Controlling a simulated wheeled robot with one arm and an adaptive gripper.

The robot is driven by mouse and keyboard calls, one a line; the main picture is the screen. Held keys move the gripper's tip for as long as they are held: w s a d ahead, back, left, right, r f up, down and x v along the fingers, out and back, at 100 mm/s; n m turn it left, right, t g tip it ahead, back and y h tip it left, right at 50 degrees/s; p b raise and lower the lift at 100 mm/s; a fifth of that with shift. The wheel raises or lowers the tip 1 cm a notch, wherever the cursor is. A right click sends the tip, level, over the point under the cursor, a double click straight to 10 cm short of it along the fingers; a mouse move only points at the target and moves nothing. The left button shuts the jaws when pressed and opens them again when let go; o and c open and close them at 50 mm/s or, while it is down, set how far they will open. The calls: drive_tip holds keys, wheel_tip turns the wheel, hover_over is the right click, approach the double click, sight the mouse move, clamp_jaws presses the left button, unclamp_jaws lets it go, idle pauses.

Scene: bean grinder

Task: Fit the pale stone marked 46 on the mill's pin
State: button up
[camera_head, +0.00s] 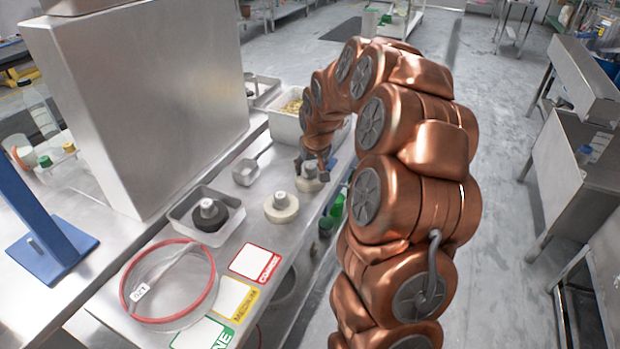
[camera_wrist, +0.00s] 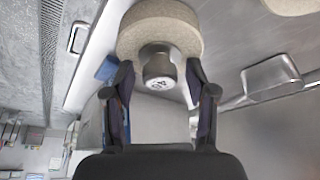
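In the head view a pale stone (camera_head: 310,180) with a grey knob sits at the bench's right edge, partly hidden by my gripper (camera_head: 311,163). In the wrist view the same round stone (camera_wrist: 160,24) shows its knob with a white number label, which looks like 46 but is small and turned. My gripper's fingers (camera_wrist: 160,75) stand apart on either side of the knob, with gaps visible. A second pale stone (camera_head: 281,209) with a grey knob lies nearer on the bench. I cannot make out the mill's pin for certain.
A dark stone (camera_head: 207,222) sits in a metal tray (camera_head: 181,213). A red-rimmed hoop (camera_head: 123,295) and coloured cards (camera_head: 256,263) lie in front. A large steel housing (camera_head: 150,110) and a blue bracket (camera_head: 52,262) stand left. A bin (camera_head: 284,126) is behind.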

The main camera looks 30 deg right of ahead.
sight(310, 167)
clamp_jaws()
drive_tip(key=shift+r, duration=0.1)
idle(0.6)
drive_tip(key=shift+r+b, duration=0.4)
drive_tip(key=shift+r, duration=1.45)
drive_tip(key=shift+s+a+f, duration=0.1)
drive_tip(key=shift+s+a, duration=0.35)
drive_tip(key=shift+s, duration=0.35)
drive_tip(key=s+a+b, duration=0.1)
drive_tip(key=s+a, duration=0.2)
drive_tip(key=s, duration=0.3)
drive_tip(key=s+a+r+b, duration=0.1)
drive_tip(key=s+a, duration=0.2)
drive_tip(key=s, duration=0.3)
drive_tip(key=shift+s+a+r, duration=0.2)
drive_tip(key=shift+a, duration=0.15)
